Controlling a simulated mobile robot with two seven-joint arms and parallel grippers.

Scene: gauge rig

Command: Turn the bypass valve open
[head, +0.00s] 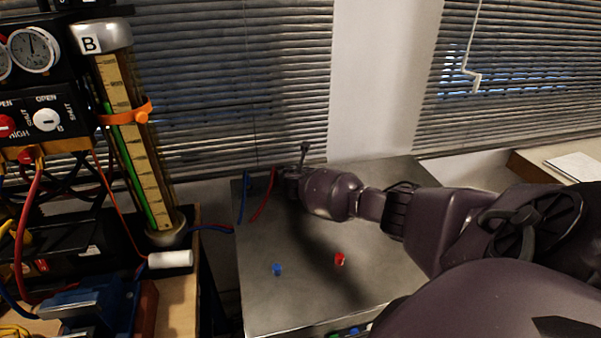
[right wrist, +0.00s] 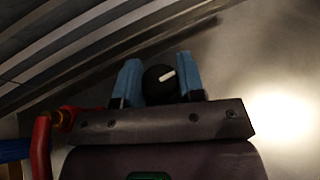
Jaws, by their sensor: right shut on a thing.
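In the right wrist view, a black round knob (right wrist: 157,84) with a white pointer mark sits between the two blue fingers of my right gripper (right wrist: 158,82). I take it to be the bypass valve's knob. The gripper is shut on it, one finger on each side. The white mark slants toward the upper right. In the head view my right gripper (head: 288,182) is at the far left part of the grey metal bench (head: 300,296), and the knob is hidden there. My left gripper is out of view.
A blue cap (head: 277,269) and a red cap (head: 340,259) lie on the bench. Red and blue hoses run beside the gripper. At left stand a tall scaled tube (head: 134,140) marked B and a gauge panel with a red knob (head: 6,126) and a white knob (head: 46,120).

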